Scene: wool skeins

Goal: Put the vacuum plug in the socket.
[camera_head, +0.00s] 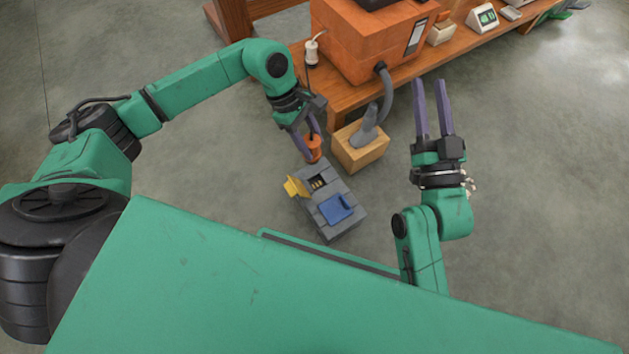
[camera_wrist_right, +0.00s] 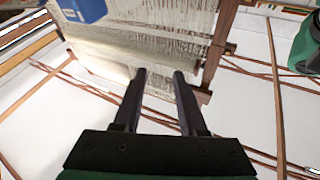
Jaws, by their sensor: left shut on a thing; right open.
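My left gripper (camera_head: 307,140) is shut on a small orange piece (camera_head: 314,150), which looks like the vacuum plug. It holds the plug just above the far end of a grey box (camera_head: 332,214). The box has a raised yellow flap (camera_head: 295,187), a dark slotted recess (camera_head: 318,182) that looks like the socket, and a blue panel (camera_head: 338,208). I cannot tell whether the plug touches the box; it appears apart from the recess. My right gripper (camera_head: 432,84) is open and empty, right of the wooden block. Its two fingers also show in the right wrist view (camera_wrist_right: 158,72).
A wooden block (camera_head: 358,155) with a grey hose nozzle (camera_head: 369,132) stands beside the left gripper. An orange box (camera_head: 357,45) sits on the wooden bench (camera_head: 462,42). A white fitting (camera_head: 311,52) with a cord is at its left. The floor around the grey box is clear.

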